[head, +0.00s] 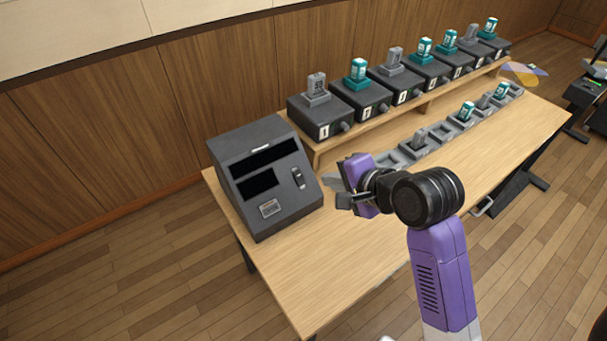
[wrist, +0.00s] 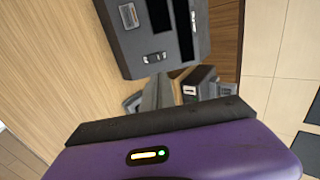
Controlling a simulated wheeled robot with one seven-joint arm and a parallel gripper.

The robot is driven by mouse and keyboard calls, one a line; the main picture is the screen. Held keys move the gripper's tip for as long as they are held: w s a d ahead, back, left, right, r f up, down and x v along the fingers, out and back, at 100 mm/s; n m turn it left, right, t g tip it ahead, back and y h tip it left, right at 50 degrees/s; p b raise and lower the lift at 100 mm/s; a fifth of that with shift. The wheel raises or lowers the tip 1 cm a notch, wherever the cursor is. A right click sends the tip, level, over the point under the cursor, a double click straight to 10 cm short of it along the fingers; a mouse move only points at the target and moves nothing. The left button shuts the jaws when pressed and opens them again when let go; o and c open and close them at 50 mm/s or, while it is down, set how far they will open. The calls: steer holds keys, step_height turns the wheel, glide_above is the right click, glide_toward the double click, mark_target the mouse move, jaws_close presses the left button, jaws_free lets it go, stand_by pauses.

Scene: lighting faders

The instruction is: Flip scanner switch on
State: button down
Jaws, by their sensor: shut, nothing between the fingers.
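The scanner (head: 235,150) is a dark grey box with a sloped front at the near left end of the wooden table. Its front has two black windows, a small label plate and a black rocker switch (head: 298,178) at the right side. In the wrist view the scanner (wrist: 200,45) is at the top, and the switch (wrist: 155,58) sits near its lower edge. The switch's on or off position is too small to tell. My gripper (head: 331,183) is shut and empty, just right of the scanner and apart from it. Its closed fingers (wrist: 158,90) point toward the switch side.
Behind my gripper, a raised shelf carries a row of numbered black boxes (head: 323,117) holding grey and teal devices. A row of grey trays (head: 385,163) with several devices lies in front of it. The table's front part (head: 300,270) is clear.

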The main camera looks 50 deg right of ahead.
mark_target(298, 174)
steer(key=x, duration=1.3)
steer(key=shift+w+f, duration=0.2)
steer(key=shift+f, duration=0.05)
steer(key=shift+w+d+p, duration=0.1)
steer(key=shift+w+p, duration=0.05)
steer(key=shift+p, duration=0.25)
steer(key=shift+r, duration=0.1)
steer(key=shift+r+p, duration=0.7)
steer(key=shift+p, duration=0.2)
steer(key=shift+r, duration=0.1)
